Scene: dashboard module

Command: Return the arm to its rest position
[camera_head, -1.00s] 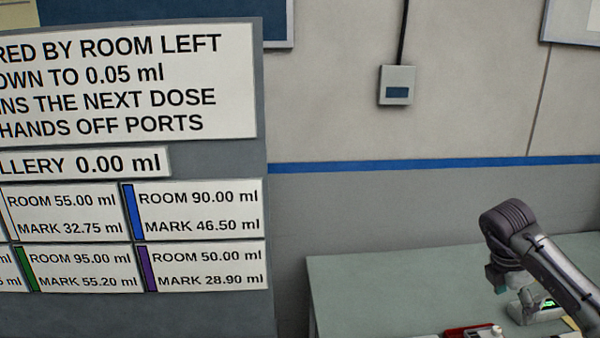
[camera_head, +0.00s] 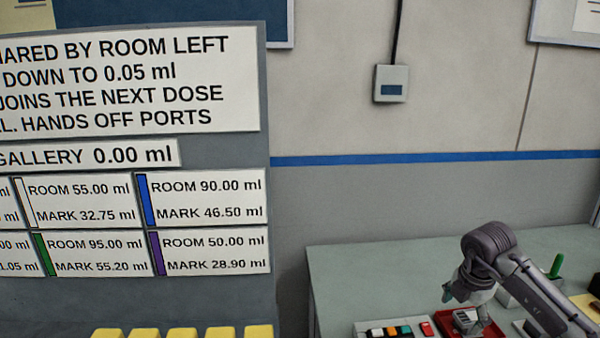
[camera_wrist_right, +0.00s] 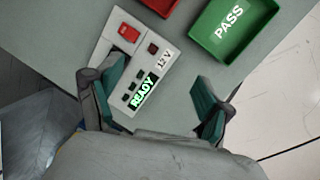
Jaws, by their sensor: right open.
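My right arm enters the head view from the lower right. Its gripper (camera_head: 462,292) hangs over the green-grey bench (camera_head: 350,270), with teal finger pads partly hidden by the wrist. In the right wrist view the right gripper (camera_wrist_right: 158,100) has its two teal-padded fingers spread wide. Nothing is held between them. A light grey control box (camera_wrist_right: 130,62) with a red switch and a lit READY display lies beyond and between the fingers. I cannot tell whether the left finger touches it. My left gripper is in neither view.
A green PASS bin (camera_wrist_right: 232,32) and part of a red bin (camera_wrist_right: 153,12) stand beyond the fingers. A button panel (camera_head: 398,329), a red tray (camera_head: 473,327) and a green-handled item (camera_head: 556,266) are on the bench. Yellow blocks (camera_head: 182,333) line the sign board's foot (camera_head: 240,290).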

